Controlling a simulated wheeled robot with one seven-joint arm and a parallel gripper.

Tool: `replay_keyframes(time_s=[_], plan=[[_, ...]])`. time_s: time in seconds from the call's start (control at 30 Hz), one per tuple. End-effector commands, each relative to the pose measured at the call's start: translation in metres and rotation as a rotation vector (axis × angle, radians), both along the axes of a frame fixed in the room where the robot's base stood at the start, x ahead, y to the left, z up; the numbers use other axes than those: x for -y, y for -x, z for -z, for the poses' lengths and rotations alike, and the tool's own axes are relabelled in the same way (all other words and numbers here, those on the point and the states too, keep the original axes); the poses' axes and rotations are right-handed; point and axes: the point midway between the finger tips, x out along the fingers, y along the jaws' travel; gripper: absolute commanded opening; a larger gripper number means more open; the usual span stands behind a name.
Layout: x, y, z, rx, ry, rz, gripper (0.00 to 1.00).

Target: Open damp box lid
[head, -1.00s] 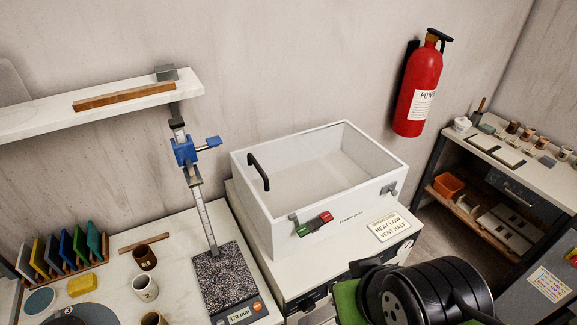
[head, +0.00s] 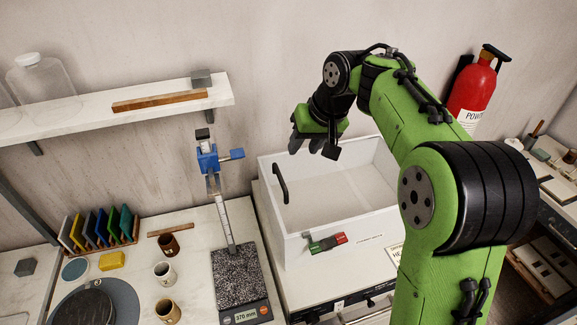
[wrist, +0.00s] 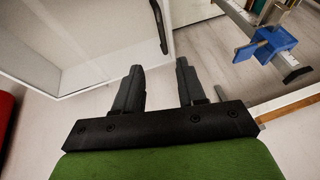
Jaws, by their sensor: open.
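The damp box (head: 305,247) is a white box on a cabinet, with a clear top through which its inside shows. A black bar handle (head: 280,183) stands at the left side of its lid (head: 340,190). The lid looks shut. The handle also shows at the top of the wrist view (wrist: 159,25). My gripper (head: 302,147) is above the back part of the box, to the right of the handle and apart from it. In the wrist view my gripper (wrist: 160,70) has its two dark fingers spread, with nothing between them.
A blue-clamped height gauge (head: 208,160) stands left of the box. A shelf (head: 70,118) with a wooden bar is on the wall behind. A red fire extinguisher (head: 470,95) hangs at right. A red-and-green tag (head: 326,241) is on the box front.

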Motion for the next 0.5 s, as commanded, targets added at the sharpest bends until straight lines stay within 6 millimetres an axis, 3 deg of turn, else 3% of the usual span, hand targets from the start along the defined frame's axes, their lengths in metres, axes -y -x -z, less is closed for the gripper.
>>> replay_keyframes(time_s=[0.17,0.5], plan=[[-0.006,-0.008,0.02,-0.004,-0.004,-0.004,0.4],[-0.027,-0.036,0.097,-0.006,-0.001,-0.003,0.4]])
